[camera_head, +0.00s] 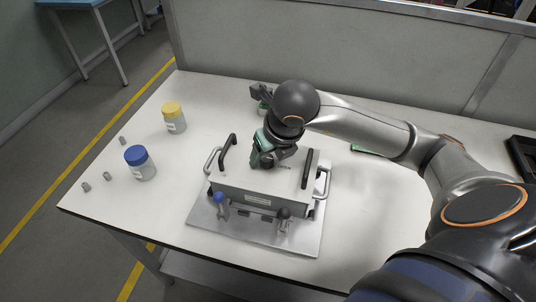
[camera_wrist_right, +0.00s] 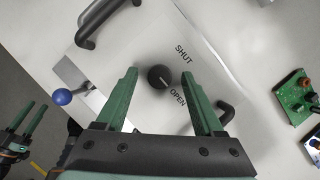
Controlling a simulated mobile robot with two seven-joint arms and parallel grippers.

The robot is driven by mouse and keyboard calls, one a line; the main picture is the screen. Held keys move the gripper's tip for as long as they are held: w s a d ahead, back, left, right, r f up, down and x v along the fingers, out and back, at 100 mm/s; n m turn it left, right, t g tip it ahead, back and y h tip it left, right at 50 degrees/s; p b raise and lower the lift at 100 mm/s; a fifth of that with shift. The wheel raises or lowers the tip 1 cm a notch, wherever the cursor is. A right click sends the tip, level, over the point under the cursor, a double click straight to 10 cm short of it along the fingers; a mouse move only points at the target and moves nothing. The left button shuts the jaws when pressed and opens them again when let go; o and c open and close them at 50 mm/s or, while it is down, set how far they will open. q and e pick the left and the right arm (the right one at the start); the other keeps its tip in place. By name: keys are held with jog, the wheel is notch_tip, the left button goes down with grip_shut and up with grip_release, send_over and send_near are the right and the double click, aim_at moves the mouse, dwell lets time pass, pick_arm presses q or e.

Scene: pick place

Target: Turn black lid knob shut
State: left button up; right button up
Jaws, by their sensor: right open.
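The black lid knob (camera_wrist_right: 160,76) sits on the pale lid (camera_wrist_right: 130,55) of a metal box (camera_head: 255,199). Its white mark points toward the printed word OPEN (camera_wrist_right: 178,97); the word SHUT (camera_wrist_right: 184,54) is farther up. My right gripper (camera_head: 262,160) is over the lid and hides the knob in the head view. In the right wrist view its green fingers (camera_wrist_right: 160,73) are open, one on either side of the knob with gaps; contact is not visible. My left gripper (camera_wrist_right: 40,103) shows open and empty at the left edge of the wrist view.
The box has black handles (camera_head: 228,152) and a blue-knobbed lever (camera_head: 220,198) and stands on a metal plate (camera_head: 295,237). Blue-lidded (camera_head: 136,155) and yellow-lidded (camera_head: 172,109) jars stand at left near small grey pieces. A green circuit board (camera_wrist_right: 296,95) lies beside the box.

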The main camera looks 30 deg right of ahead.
jog(key=shift+f, duration=0.1)
jog(key=shift+c, duration=0.4)
grip_shut()
